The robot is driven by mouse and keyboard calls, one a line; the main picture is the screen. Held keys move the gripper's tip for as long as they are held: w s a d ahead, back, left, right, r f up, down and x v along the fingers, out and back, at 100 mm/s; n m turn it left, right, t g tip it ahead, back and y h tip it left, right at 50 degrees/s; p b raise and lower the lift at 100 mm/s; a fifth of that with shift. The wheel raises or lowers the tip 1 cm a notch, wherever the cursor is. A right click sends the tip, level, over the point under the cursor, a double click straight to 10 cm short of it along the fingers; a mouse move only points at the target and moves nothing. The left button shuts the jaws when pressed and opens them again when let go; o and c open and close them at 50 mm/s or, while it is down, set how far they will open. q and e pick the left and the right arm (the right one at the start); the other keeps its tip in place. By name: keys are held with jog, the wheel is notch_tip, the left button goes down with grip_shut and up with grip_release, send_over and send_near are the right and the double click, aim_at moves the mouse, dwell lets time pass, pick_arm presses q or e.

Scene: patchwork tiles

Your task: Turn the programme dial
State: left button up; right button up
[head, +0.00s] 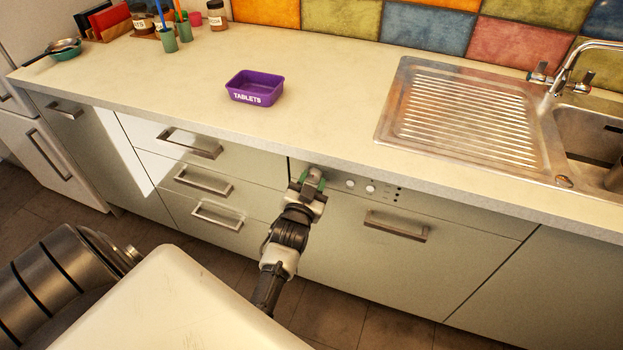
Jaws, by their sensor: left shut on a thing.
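The dishwasher front (345,235) is a pale panel under the counter, with a control strip at its top and a metal handle (396,226) below. White round buttons (370,188) and small dark marks sit on the strip. My left gripper (312,178) is at the strip's left end, shut on the programme dial. The dial is mostly hidden by the fingers, so I cannot tell which way it points. Green shows on the fingers. My right gripper is not in the view.
A purple tub (254,88) marked TABLETS stands on the counter (330,100) above. A sink (590,135) with a drainer (465,115) is at the right. Drawers with jutting handles (203,183) are left of the dishwasher. A pan (64,48) and jars stand far left.

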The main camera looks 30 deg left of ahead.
pick_arm(q)
jog(key=shift+f+n, duration=0.1)
jog(key=shift+n, duration=0.3)
jog(key=o, duration=0.9)
jog(key=shift+o, duration=0.2)
